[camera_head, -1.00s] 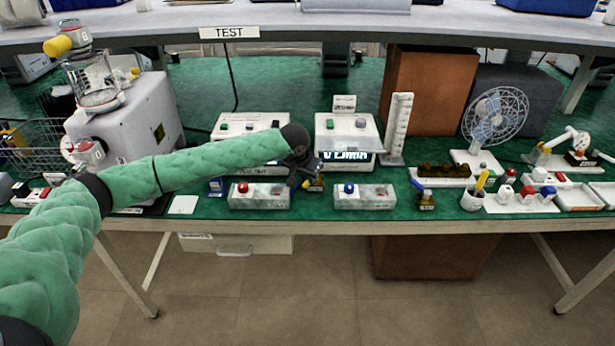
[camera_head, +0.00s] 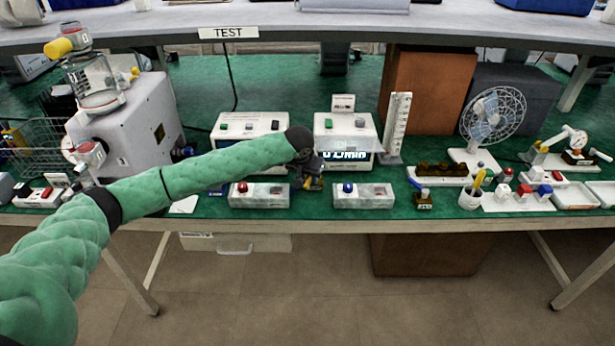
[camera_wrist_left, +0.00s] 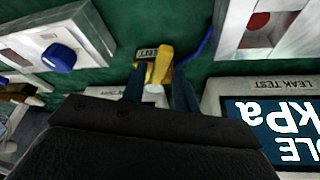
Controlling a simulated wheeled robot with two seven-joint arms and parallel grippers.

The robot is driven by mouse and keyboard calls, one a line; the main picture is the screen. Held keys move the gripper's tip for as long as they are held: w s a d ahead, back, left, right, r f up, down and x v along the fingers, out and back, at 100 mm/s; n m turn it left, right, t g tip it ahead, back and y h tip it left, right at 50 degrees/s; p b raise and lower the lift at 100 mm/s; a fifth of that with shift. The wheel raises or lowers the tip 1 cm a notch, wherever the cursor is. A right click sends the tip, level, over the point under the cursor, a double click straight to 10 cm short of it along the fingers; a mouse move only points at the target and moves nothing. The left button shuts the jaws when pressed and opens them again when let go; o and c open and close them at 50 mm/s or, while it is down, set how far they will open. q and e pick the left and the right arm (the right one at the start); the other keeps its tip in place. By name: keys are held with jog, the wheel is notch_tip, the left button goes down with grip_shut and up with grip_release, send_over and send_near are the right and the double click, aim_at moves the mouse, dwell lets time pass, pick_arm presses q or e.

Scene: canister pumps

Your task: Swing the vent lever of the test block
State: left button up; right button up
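The test block is a small brass-coloured block (camera_wrist_left: 150,53) with a label, in the upper middle of the left wrist view. A yellow lever (camera_wrist_left: 161,64) stands on it, and a blue lever (camera_wrist_left: 197,47) slants off to its right. My left gripper (camera_wrist_left: 158,80) is open, its two dark fingers on either side of the yellow lever, with some gap seen. Whether a finger touches it I cannot tell. In the head view my left gripper (camera_head: 309,177) is over the block, between the red-knob and blue-knob boxes, and hides most of it. My right gripper is not in view.
The red-knob box (camera_head: 270,196) and blue-knob box (camera_head: 376,197) flank the gripper closely. Two display units (camera_head: 250,128) (camera_head: 331,123) stand behind. A similar brass block with a blue lever (camera_head: 423,199) is to the right. The table's front edge is close.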

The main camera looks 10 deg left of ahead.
pick_arm(q)
jog(key=shift+o, duration=0.3)
